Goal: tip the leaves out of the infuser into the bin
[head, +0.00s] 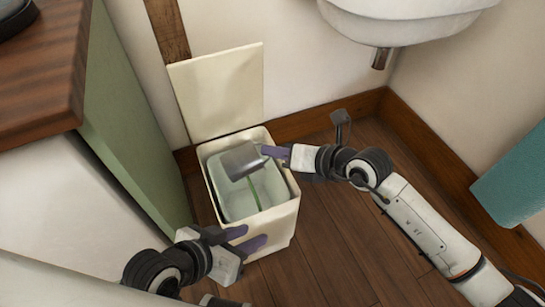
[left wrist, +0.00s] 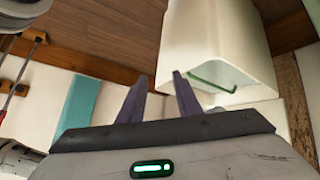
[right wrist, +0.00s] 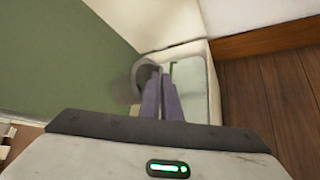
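The infuser (head: 240,161) is a grey metal cylinder lying tilted over the open mouth of the bin. My right gripper (head: 272,152) is shut on its right side; the infuser also shows, blurred, beside the fingertips in the right wrist view (right wrist: 126,84). The bin (head: 272,221) is a cream square box with a pale inner bucket and its lid raised at the back. It also shows in the left wrist view (left wrist: 215,35). I cannot make out any leaves. My left gripper (head: 254,238) is open and empty by the bin's front side.
A green-sided cabinet with a wooden top (head: 45,75) stands left of the bin. A white basin (head: 400,25) hangs at the upper right. A thin green strip (head: 254,193) shows in the bin. A teal object (head: 512,180) stands at the right; the wooden floor between is clear.

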